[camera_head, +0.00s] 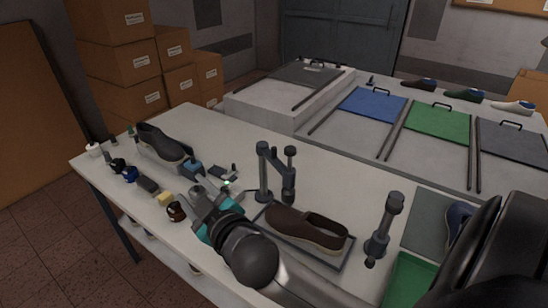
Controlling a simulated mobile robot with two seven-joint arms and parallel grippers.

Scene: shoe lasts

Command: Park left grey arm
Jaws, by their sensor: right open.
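The left grey arm (264,178) is a dark grey post with a link reaching right to a second upright piece. It stands at the left of the tray (345,257) that holds a brown shoe (306,228). A similar grey arm (383,228) stands at the right of the shoe. My right gripper (212,188), with teal parts, is open and seems empty. It is to the left of the left grey arm, over the table, and apart from it in the picture. My left gripper is not in view.
A dark shoe (165,144), a yellow block (165,199) and several small bottles crowd the left of the table (205,128). A green tray (408,282) and a blue shoe (459,217) are at the right. The table behind the left grey arm looks mostly clear.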

